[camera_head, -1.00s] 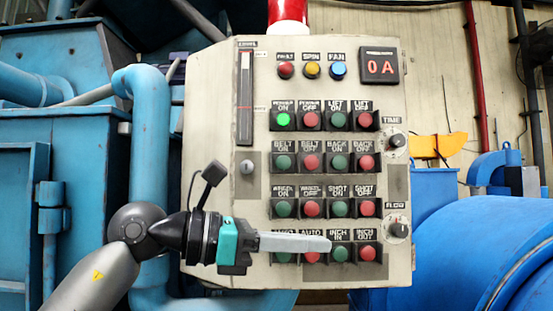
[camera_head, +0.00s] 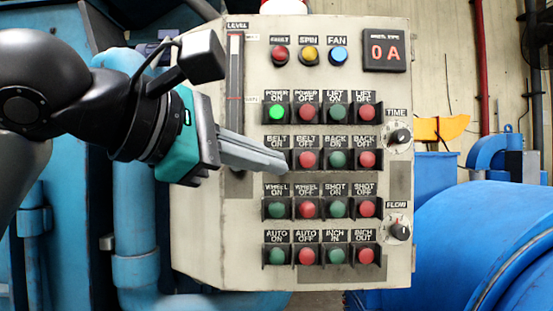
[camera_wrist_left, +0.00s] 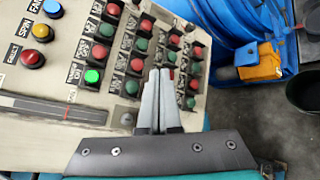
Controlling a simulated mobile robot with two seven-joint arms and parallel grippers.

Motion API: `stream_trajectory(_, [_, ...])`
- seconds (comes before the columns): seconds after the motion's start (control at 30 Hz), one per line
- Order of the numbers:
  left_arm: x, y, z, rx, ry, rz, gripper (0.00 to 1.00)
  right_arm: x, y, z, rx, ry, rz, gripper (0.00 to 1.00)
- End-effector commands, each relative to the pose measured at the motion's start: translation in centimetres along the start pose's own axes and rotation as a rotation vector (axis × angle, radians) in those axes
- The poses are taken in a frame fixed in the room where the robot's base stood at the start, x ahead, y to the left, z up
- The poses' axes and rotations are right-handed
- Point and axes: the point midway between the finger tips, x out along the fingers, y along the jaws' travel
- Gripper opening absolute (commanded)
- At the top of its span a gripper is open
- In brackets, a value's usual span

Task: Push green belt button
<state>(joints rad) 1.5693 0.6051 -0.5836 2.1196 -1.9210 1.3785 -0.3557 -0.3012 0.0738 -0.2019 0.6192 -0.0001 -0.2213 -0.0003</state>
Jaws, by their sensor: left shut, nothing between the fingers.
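The control panel (camera_head: 230,255) stands upright ahead, with rows of labelled buttons. The BELT ON label (camera_head: 277,141) is in the second row at left. In the head view my left gripper (camera_head: 282,165) covers the button below that label with its fingertips. The wrist view shows the green BELT ON button (camera_wrist_left: 132,88) just left of the fingers. My left gripper (camera_wrist_left: 160,76) is shut and empty, with its fingers pointing at the panel. Whether it touches the panel cannot be told. My right gripper is not in view.
The lit green POWER ON button (camera_head: 275,112) is above, the red BELT OFF button (camera_head: 306,159) to the right, and the green WHEEL ON button (camera_head: 277,207) below. A level gauge (camera_head: 235,75) runs down the panel's left. Blue machinery (camera_head: 490,250) stands at right.

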Motion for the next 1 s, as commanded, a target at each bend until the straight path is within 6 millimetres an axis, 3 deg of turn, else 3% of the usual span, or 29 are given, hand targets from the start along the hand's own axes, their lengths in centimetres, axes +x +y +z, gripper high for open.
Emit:
stream_trajectory(0.53, [4.4,3.3,-3.0,-0.006,0.000,-0.003,0.00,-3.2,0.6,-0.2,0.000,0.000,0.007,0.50])
stream_trajectory(1.0, [6.2,4.4,-4.4,-0.001,-0.001,-0.001,0.00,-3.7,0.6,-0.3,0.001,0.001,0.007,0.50])
